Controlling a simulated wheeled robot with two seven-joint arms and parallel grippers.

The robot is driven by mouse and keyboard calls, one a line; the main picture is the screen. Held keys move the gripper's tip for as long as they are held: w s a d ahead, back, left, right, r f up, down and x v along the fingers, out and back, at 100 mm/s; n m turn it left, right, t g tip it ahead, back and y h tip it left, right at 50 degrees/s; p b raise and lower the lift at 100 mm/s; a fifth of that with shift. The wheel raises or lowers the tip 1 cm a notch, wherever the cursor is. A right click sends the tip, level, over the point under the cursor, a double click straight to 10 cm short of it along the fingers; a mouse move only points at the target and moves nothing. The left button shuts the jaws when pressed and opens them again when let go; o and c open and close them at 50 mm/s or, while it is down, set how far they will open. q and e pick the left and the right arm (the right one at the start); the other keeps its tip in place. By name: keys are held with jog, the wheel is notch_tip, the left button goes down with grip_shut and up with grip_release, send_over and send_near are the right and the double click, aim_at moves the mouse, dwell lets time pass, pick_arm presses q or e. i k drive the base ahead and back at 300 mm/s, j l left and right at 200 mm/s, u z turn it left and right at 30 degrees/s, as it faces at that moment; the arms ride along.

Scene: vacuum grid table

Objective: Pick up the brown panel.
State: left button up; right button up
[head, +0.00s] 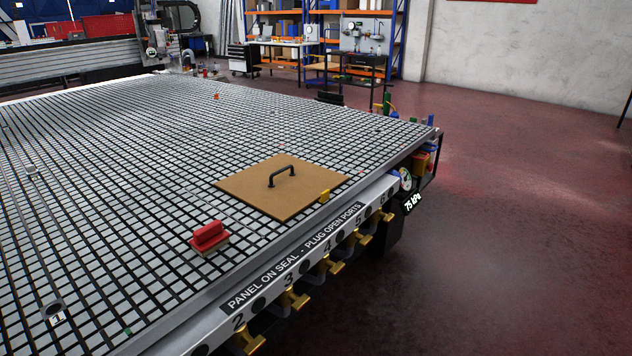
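The brown panel (250,190) lies flat on the grid table near its front right edge. A black bar handle (282,175) stands up from the middle of the panel. A small yellow block (324,196) sits at the panel's right front edge. Neither of my grippers shows in the head view, and nothing is touching the handle.
The vacuum grid table (110,150) fills the left and middle. A red block (208,237) stands left of the panel. Brass valves (293,299) and a gauge reading 75 kPa (405,180) line the front edge. Open floor (520,230) lies to the right.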

aim_at(282, 184)
jog(key=u, duration=0.25)
jog(key=i+l+u, duration=0.15)
jog(key=u, duration=0.3)
jog(key=l+u, duration=0.45)
jog(key=i+l+u, duration=0.15)
jog(key=u, duration=0.3)
jog(key=k+l, duration=0.05)
jog(key=l, duration=0.05)
